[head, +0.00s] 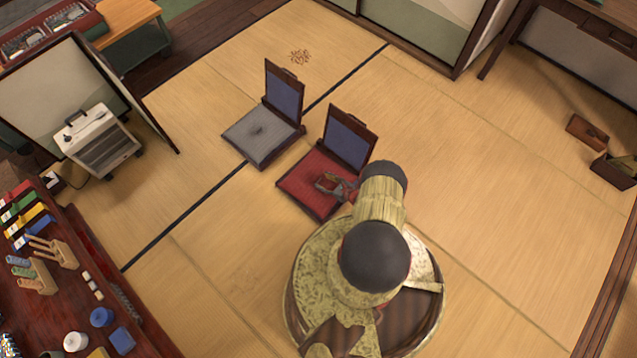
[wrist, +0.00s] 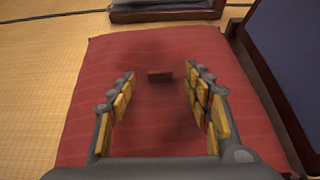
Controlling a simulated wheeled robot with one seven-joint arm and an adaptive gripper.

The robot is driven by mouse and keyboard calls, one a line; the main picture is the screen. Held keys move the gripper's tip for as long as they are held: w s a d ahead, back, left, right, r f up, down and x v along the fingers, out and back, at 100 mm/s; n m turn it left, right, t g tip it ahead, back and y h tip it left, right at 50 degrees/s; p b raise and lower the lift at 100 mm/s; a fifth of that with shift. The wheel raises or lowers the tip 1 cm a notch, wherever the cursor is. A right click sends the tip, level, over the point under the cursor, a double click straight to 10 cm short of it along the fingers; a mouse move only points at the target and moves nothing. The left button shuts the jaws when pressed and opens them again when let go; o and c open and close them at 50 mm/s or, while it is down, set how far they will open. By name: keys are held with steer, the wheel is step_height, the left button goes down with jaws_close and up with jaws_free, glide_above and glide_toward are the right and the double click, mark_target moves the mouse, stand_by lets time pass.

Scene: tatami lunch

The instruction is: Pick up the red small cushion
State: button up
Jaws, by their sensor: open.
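The red small cushion (head: 305,178) lies on the seat of a low legless chair with a dark wooden back. It fills most of the wrist view (wrist: 100,65). A small dark red tab (wrist: 159,76) stands at the middle of its top. My gripper (head: 327,184) is over the cushion, near its right side in the head view. In the wrist view my gripper (wrist: 161,86) is open and empty, one finger on each side of the tab's line. The tab shows between the fingertips. I cannot tell whether the fingertips touch the cushion.
A second low chair with a grey cushion (head: 259,132) stands just up and left. The red cushion's chair back (head: 347,137) rises beside my gripper. A heater (head: 98,140) and a low table with small items (head: 85,238) are left.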

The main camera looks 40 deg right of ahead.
steer(key=shift+x, duration=1.15)
steer(key=shift+c, duration=0.3)
jaws_close()
